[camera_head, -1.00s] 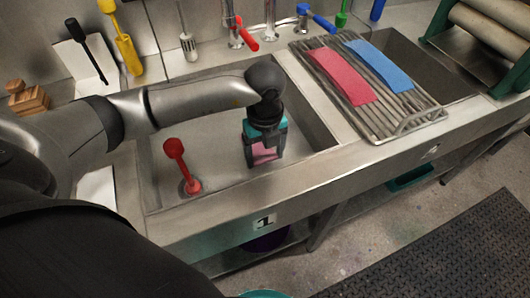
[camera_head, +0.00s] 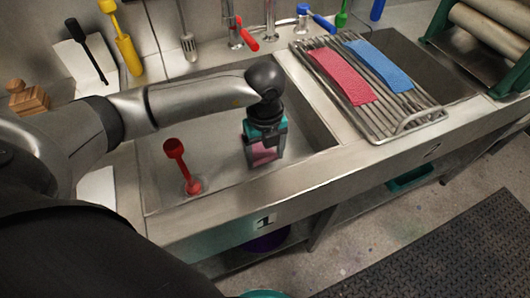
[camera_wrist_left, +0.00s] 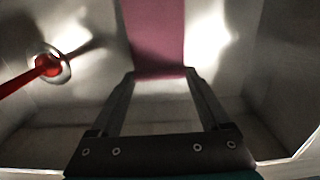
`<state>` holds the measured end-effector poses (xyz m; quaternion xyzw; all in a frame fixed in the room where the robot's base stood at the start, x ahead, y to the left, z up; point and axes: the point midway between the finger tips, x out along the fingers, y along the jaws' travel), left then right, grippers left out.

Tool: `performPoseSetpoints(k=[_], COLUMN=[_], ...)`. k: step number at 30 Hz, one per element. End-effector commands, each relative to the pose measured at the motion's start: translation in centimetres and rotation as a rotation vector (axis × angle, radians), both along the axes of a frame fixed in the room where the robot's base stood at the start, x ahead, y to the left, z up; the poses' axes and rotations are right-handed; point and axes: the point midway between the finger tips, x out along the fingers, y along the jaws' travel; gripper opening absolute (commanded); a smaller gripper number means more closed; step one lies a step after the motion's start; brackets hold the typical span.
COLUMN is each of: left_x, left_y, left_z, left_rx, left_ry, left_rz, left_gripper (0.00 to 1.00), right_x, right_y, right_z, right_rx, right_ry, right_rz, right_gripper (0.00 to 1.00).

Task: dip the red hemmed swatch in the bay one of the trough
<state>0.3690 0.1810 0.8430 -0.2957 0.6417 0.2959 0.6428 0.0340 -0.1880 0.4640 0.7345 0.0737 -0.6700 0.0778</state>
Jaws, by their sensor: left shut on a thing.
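My left gripper (camera_head: 265,160) is down inside bay one (camera_head: 215,120) of the steel trough, the basin above the "1" label. It is shut on a pinkish-red swatch (camera_head: 262,152), which shows between and below its fingers. In the left wrist view, the swatch (camera_wrist_left: 155,35) extends away from the fingertips (camera_wrist_left: 161,72) over the grey basin. I cannot tell whether its lower end is in liquid, and its hem does not show clearly. My right gripper is not in view.
A red plug with a tall handle (camera_head: 176,158) stands in bay one, left of the gripper. A slatted rack (camera_head: 385,118) to the right bears another red swatch (camera_head: 340,77) and a blue swatch (camera_head: 380,66). A red-handled tap (camera_head: 247,40) is behind.

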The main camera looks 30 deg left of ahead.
Motion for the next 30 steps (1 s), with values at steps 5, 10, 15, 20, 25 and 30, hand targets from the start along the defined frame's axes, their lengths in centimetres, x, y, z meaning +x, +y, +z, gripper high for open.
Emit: performPoseSetpoints(k=[5, 10, 15, 20, 25, 30], left_x=[0.0, 0.0, 0.0, 0.0, 0.0, 0.0], left_y=[0.0, 0.0, 0.0, 0.0, 0.0, 0.0], left_z=[0.0, 0.3, 1.8, 3.5, 5.2, 6.9], left_rx=[0.000, 0.000, -0.001, -0.001, -0.001, 0.000], left_ry=[0.000, 0.000, -0.001, -0.001, -0.001, -0.001], left_rz=[0.000, 0.000, 0.000, 0.001, 0.001, 0.000], left_gripper=[0.29, 0.29, 0.29, 0.29, 0.29, 0.29], right_x=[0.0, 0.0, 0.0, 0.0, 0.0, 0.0], right_y=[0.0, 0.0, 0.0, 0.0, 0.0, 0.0], right_z=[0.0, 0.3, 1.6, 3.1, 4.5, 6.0], right_rx=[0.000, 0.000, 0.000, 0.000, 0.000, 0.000], right_ry=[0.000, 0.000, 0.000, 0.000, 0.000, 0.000], right_rz=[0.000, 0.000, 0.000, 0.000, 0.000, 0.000], right_gripper=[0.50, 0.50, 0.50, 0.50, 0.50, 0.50])
